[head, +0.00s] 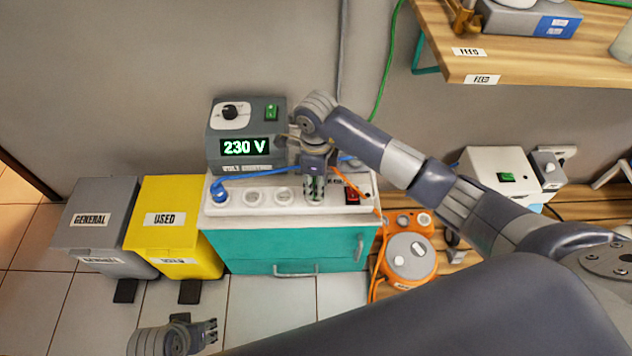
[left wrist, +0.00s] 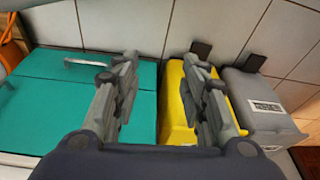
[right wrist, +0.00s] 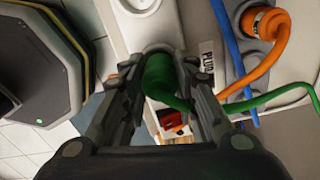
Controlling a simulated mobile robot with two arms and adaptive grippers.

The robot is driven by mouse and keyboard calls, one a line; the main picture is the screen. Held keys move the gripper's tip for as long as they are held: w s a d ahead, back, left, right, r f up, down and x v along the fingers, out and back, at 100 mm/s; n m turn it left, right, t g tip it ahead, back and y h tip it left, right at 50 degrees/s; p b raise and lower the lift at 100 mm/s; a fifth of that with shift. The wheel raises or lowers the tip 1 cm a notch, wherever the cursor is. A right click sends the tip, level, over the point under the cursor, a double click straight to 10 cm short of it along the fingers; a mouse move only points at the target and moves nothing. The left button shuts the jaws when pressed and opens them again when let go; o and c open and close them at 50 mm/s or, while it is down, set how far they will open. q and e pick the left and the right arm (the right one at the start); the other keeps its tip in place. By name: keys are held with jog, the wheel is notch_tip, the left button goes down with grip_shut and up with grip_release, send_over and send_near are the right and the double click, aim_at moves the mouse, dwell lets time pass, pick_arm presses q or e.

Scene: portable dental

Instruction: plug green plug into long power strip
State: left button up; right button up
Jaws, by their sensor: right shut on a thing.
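The long white power strip (head: 238,208) lies on top of the teal cabinet. A blue plug (head: 220,196) sits in its left socket, and two empty sockets (head: 283,195) show beside it. My right gripper (head: 314,190) points down over the strip, left of its red switch (head: 351,196). It is shut on the green plug (right wrist: 159,75), whose green cable bends off to the right in the right wrist view. The fingers hide the plug's lower end, so I cannot tell whether it is in a socket. My left gripper (left wrist: 160,75) is open and empty, low in front of the bins.
A voltage box reading 230 V (head: 245,135) stands behind the strip. An orange plug (right wrist: 262,22) with its orange cable and a blue cable are near my right gripper. An orange cable reel (head: 408,258) stands right of the teal cabinet (head: 250,248). Yellow (head: 175,215) and grey bins (head: 90,215) stand left.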

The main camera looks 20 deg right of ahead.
pick_arm(q)
jog(key=shift+r, duration=0.15)
pick_arm(e)
jog(key=shift+f, duration=0.1)
pick_arm(q)
jog(key=shift+r, duration=0.3)
pick_arm(e)
jog(key=shift+f, duration=0.1)
pick_arm(q)
jog(key=shift+s+r, duration=0.1)
jog(key=shift+r, duration=0.25)
pick_arm(e)
jog(key=shift+f, duration=0.15)
pick_arm(q)
jog(key=shift+s+a+r+b, duration=0.1)
jog(key=shift+s+r+b, duration=0.05)
jog(key=shift+r+b, duration=0.2)
pick_arm(e)
jog(key=shift+f, duration=0.2)
pick_arm(q)
jog(key=shift+r, duration=0.35)
pick_arm(e)
jog(key=shift+f, duration=0.1)
